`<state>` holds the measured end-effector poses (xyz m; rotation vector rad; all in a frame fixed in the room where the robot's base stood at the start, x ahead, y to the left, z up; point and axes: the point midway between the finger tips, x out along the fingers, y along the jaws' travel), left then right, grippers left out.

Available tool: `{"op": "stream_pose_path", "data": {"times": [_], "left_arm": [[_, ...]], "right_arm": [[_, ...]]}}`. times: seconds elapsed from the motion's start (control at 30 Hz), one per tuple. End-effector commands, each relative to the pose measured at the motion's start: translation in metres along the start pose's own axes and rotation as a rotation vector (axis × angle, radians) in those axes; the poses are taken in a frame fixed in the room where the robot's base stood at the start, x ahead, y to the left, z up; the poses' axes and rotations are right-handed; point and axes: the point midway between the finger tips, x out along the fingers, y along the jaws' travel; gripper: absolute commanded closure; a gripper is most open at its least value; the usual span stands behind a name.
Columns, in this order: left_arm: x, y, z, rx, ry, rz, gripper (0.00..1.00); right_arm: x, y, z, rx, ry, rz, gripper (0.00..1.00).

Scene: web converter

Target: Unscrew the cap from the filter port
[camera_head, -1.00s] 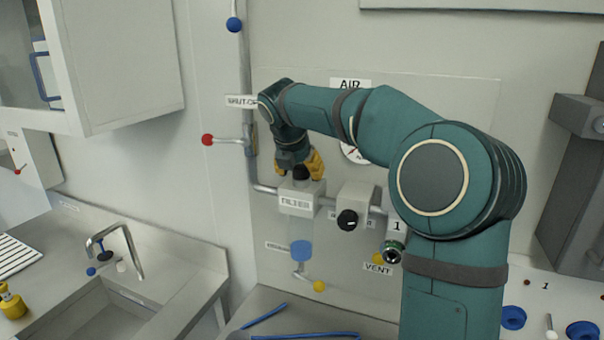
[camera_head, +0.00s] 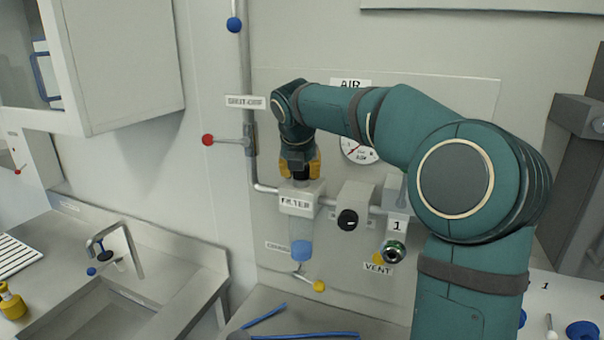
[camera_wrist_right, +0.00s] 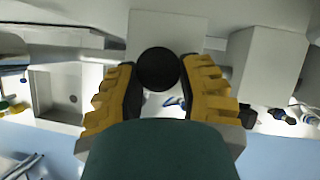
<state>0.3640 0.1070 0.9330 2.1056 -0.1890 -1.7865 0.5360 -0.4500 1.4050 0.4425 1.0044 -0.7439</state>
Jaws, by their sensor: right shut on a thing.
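The filter housing (camera_head: 297,201) is a pale block labelled FILTER on the wall panel, with a clear bowl and blue band (camera_head: 301,249) below it. My right gripper (camera_head: 300,172) points down just above the housing's top. Its yellow fingers are shut on the round black cap (camera_wrist_right: 158,69), which lies between the fingertips in the right wrist view. The fingers hide most of the cap in the head view, and I cannot tell whether it still touches the port. My left gripper is in neither view.
A pipe runs down the wall with a red-knobbed shut-off lever (camera_head: 208,140). A regulator with a black knob (camera_head: 347,220), a gauge (camera_head: 358,149) and a vent valve (camera_head: 393,252) sit right of the filter. Blue tubing (camera_head: 305,335) lies on the bench below.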

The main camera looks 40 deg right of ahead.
Motion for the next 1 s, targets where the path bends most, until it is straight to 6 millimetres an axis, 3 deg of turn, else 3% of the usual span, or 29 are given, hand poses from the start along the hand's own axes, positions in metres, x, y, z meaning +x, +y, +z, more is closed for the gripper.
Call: {"op": "stream_pose_path", "data": {"times": [0.5, 1.0], "left_arm": [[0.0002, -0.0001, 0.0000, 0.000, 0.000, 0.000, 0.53], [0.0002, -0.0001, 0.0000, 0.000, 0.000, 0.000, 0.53]], "right_arm": [[0.0022, -0.0033, -0.0010, -0.093, 0.006, 0.045, 1.00], [0.0029, -0.0063, -0.0004, -0.381, 0.007, 0.203, 1.00]]}}
